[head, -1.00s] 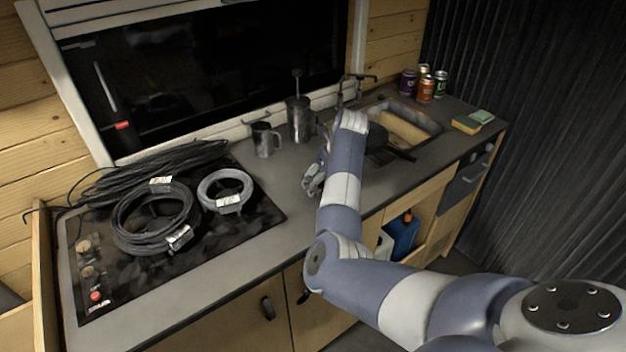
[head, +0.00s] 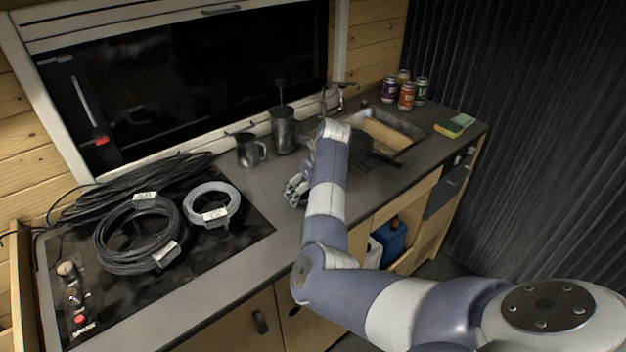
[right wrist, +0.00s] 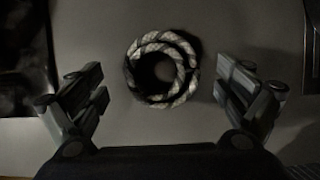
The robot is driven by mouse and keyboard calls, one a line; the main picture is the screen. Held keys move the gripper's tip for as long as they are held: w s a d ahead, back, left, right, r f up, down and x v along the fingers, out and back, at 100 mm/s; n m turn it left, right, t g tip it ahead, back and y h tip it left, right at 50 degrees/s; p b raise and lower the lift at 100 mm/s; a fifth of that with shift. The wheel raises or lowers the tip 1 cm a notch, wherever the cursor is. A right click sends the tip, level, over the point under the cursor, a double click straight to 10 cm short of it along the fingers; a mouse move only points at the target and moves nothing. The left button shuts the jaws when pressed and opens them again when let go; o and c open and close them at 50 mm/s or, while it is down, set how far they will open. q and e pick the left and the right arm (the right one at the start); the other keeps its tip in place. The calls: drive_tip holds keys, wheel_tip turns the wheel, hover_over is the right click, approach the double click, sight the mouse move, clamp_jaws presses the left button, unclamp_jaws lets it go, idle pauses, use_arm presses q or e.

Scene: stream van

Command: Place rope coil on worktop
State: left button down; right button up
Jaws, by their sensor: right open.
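The rope coil (right wrist: 186,86), a small ring of pale and dark twisted rope, lies flat on the grey worktop (right wrist: 115,30) in the right wrist view. I cannot make it out in the head view, where my right arm and hand cover that area. My right gripper (right wrist: 164,82) is open, its fingers on either side of the coil with a gap on each side. In the head view the right gripper (head: 297,190) is low over the worktop (head: 258,190), between the hob and the sink. My left gripper is not in view.
Black cable coils (head: 138,235) and a grey cable coil (head: 212,204) lie on the black hob (head: 215,250) at left. A metal mug (head: 250,151) and a metal pot (head: 284,132) stand behind the gripper. A dark pan (head: 362,146) is by the sink (head: 410,128). Cans (head: 406,96) stand beyond.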

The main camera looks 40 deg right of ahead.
drive_tip(key=b+v, duration=0.2)
drive_tip(key=v, duration=0.9)
drive_tip(key=shift+r, duration=0.25)
